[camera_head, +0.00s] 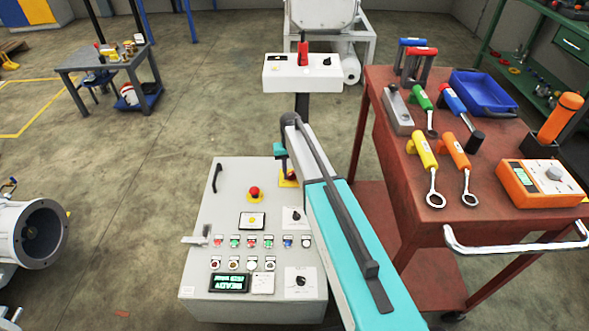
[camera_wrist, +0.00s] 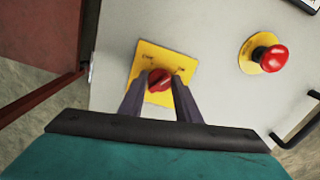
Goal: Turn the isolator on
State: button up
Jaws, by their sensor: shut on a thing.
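The isolator is a red rotary knob (camera_wrist: 160,80) on a yellow square plate (camera_wrist: 147,57), on the grey control panel (camera_wrist: 215,30). In the wrist view my gripper (camera_wrist: 159,85) has its two dark fingers on either side of the red knob, shut on it. In the head view the isolator's yellow plate (camera_head: 287,183) shows beside my arm at the panel's upper right, and my arm hides most of the knob and my fingertips. The lettering on the plate is too small to read.
A red mushroom button (camera_wrist: 272,58) sits beside the isolator on the panel. Small buttons, dials and a lit display (camera_head: 230,282) fill the panel's lower part. A red tool cart (camera_head: 395,170) stands close on the right. Open floor (camera_head: 120,190) lies left.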

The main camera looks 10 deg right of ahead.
aim_at(291, 173)
jog(key=shift+w+a+r+m+p, duration=0.1)
jog(key=shift+w+m+p, duration=0.1)
jog(key=shift+m, duration=0.35)
jog(key=shift+w+a+m+p, duration=0.1)
jog(key=shift+m+p, duration=0.1)
jog(key=shift+m, duration=0.35)
jog(key=shift+d, duration=0.1)
jog(key=o, duration=1.1)
jog(key=shift+c, duration=0.2)
jog(key=shift+s+d, duration=0.1)
jog(key=shift+r, duration=0.1)
notch_tip(291, 173, up, 14)
jog(key=shift+f+p, duration=0.25)
jog(key=shift+p, duration=0.05)
jog(key=shift+r, duration=0.1)
